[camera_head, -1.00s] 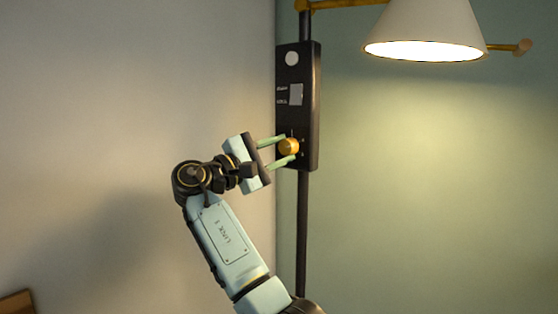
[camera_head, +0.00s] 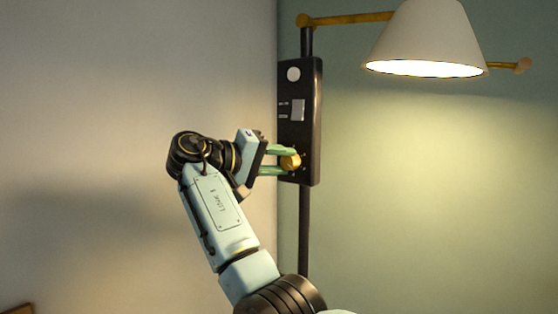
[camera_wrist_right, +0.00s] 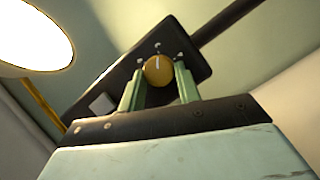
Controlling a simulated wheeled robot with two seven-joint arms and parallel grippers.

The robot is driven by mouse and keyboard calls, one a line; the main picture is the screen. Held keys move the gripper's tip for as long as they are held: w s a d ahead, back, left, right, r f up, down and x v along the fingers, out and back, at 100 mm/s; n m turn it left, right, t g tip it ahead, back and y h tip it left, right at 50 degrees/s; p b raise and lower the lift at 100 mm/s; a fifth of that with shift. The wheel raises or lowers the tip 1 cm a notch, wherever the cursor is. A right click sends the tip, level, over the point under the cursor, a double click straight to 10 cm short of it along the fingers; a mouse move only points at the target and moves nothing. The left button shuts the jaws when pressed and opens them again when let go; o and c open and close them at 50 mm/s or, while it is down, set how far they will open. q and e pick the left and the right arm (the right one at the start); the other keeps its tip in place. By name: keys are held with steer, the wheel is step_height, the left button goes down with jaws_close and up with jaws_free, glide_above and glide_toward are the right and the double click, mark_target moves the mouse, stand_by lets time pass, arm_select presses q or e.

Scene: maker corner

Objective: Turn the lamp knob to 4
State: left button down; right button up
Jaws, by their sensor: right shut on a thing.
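The lamp knob (camera_head: 291,162) is a round brass-coloured knob low on the dark control box (camera_head: 312,140). It also shows in the right wrist view (camera_wrist_right: 158,71), with a white pointer line near its top and small white marks around it, too small to read. My right gripper (camera_head: 284,160) is shut on the knob, one green finger on each side; its fingers show in the wrist view too (camera_wrist_right: 160,90). The lamp's white shade (camera_head: 425,35) glows, lit, at the upper right. My left gripper is not in view.
The box sits on a dark upright pole (camera_head: 304,235). A brass arm (camera_head: 350,18) runs from the pole to the shade. The box also bears a white round button (camera_head: 293,74) and a grey plate (camera_head: 298,110). The space right of the pole is clear.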

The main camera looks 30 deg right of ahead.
steer(key=m, duration=0.1)
steer(key=m+t+y, duration=0.1)
steer(key=m, duration=0.1)
steer(key=shift+s+r+y, duration=0.15)
steer(key=shift+r+y, duration=0.05)
steer(key=shift+y, duration=0.1)
steer(key=m+t, duration=0.1)
steer(key=m, duration=0.1)
steer(key=m+t+y, duration=0.1)
steer(key=m, duration=0.1)
steer(key=shift+s+d+r+t+y, duration=0.15)
steer(key=shift+s+t+y, duration=0.05)
steer(key=shift+t+y, duration=0.1)
steer(key=shift+m+b, duration=0.3)
steer(key=shift+m, duration=0.1)
steer(key=o, duration=1)
steer(key=b+v, duration=0.1)
steer(key=v, duration=1.2)
steer(key=shift+s+r, duration=0.1)
steer(key=shift+r, duration=0.05)
